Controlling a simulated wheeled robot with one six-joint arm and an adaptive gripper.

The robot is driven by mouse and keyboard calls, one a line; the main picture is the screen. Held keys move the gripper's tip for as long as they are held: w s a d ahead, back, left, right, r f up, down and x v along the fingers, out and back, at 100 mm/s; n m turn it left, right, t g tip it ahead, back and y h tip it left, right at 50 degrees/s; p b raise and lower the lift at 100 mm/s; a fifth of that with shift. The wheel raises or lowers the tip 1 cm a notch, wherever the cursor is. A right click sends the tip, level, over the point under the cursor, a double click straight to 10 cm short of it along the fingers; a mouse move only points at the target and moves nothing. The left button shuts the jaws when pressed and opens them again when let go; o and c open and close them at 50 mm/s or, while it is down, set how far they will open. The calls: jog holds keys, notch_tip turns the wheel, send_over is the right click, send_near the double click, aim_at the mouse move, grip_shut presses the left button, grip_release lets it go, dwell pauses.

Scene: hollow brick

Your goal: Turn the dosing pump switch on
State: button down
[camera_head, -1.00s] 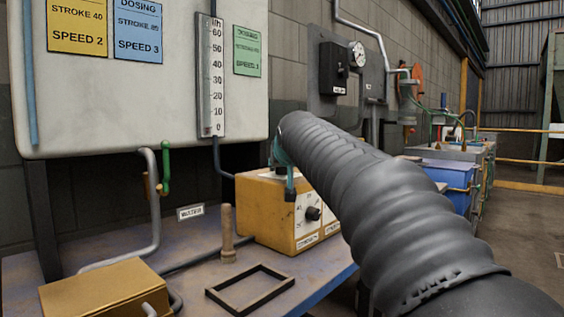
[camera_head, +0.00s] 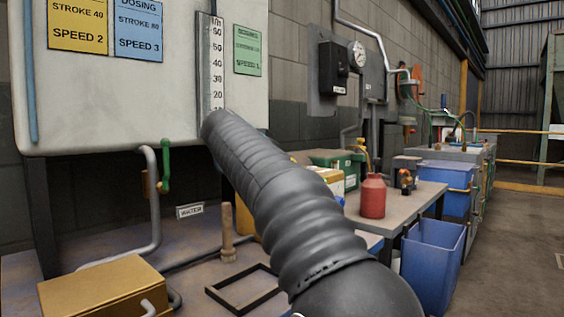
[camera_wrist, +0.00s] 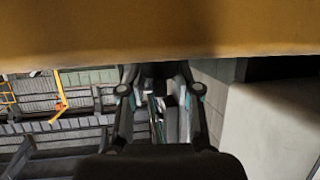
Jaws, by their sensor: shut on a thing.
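The dosing pump's yellow-orange body (camera_head: 244,222) shows only as a sliver behind my arm in the head view. Its dials are hidden there. In the wrist view a yellow-orange surface (camera_wrist: 150,28), matching the pump body, fills the top, very close. My gripper (camera_wrist: 160,88) is at the lower edge of this surface, with a finger on each side. It is shut on a small part there, apparently the pump switch, which is too dark and covered to make out. In the head view my gripper is hidden by my arm.
A red bottle (camera_head: 373,196) stands on the right table.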

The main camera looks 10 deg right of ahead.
jog(key=shift+m+g+h+p, duration=0.65)
jog(key=shift+m+g+h, duration=0.05)
jog(key=shift+m+g, duration=0.3)
jog(key=shift+f, duration=0.1)
jog(key=c, duration=0.8)
grip_release()
jog(key=v, duration=1.2)
jog(key=shift+a+f, duration=0.1)
jog(key=shift+a, duration=0.05)
